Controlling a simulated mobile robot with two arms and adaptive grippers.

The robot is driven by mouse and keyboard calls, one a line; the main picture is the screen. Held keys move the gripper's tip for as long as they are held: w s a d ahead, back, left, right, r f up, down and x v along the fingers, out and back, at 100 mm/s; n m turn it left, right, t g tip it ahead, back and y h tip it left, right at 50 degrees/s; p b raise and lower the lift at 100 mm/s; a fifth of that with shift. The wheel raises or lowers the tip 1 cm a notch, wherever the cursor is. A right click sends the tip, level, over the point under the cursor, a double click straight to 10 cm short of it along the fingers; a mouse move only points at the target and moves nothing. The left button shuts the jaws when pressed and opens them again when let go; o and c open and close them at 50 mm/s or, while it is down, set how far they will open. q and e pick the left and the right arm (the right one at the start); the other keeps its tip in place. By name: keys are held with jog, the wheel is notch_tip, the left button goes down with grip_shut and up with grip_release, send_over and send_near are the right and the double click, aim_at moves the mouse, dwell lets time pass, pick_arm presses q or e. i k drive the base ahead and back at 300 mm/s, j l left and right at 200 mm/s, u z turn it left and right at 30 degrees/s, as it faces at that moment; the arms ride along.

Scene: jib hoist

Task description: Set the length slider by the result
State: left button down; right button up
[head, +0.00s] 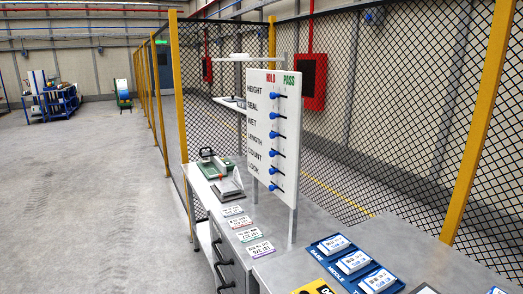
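A white board (265,130) stands upright on posts at the bench, with a red HOLD heading and a green PASS heading. It has rows labelled HEIGHT, SEAL, WET, LENGTH, COUNT and LOOK. Each row has a blue knob on a short dark track. The length slider (273,153) is the fourth knob from the top. Its knob sits at the left end of its track, on the HOLD side, in line with the other knobs. Neither of my grippers is in view. No reading of the result is legible to me.
Small printed cards (261,248) lie in a row on the bench left of the board. A device with a green base (217,165) stands behind them. A blue tray (330,246) with white labelled blocks is at front right. Mesh fencing surrounds the bench; open floor lies left.

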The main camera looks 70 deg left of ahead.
aim_at(272, 154)
jog(key=u, duration=2.25)
